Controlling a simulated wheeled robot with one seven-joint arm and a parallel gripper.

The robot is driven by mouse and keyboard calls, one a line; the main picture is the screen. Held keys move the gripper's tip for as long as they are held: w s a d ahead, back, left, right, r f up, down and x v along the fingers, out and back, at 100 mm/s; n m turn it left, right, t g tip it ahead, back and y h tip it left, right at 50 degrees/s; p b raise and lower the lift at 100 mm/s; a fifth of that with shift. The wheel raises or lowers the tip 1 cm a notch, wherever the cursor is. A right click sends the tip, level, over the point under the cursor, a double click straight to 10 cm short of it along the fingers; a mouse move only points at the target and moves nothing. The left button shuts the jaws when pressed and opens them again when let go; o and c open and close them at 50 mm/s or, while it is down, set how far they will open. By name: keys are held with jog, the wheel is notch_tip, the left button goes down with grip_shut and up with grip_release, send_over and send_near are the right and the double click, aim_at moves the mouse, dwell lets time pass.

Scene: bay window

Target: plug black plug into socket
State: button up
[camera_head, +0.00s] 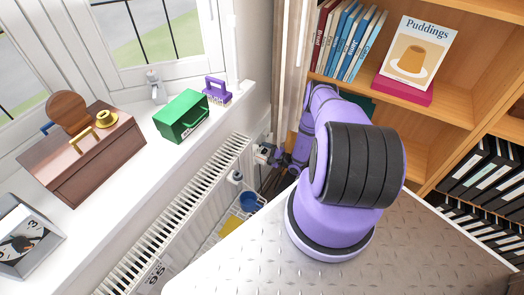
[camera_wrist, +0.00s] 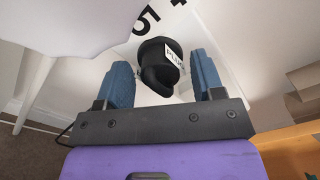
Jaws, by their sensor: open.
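In the wrist view, a black plug (camera_wrist: 154,82) with a white label lies ahead of my gripper, against a white surface with black digits. My gripper (camera_wrist: 161,62) is open, with one blue finger on each side of the plug. I see a gap on both sides, and I cannot tell how deep the plug sits between the fingers. In the head view, my arm reaches down by the radiator, and the plug cannot be made out there. A small pale fitting (camera_head: 264,152) shows on the wall by the radiator's end; I cannot tell whether it is the socket.
A white radiator (camera_head: 185,210) runs below the window sill. The sill holds a green box (camera_head: 181,116), a purple item (camera_head: 217,90) and a brown wooden case (camera_head: 85,155). A blue bowl (camera_head: 250,201) sits low near the radiator. A wooden bookshelf (camera_head: 470,50) stands at right.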

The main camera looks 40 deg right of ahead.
jog(key=c, duration=1)
jog(key=shift+s+d, duration=0.2)
jog(key=shift+s, duration=0.45)
jog(key=shift+v, duration=1.2)
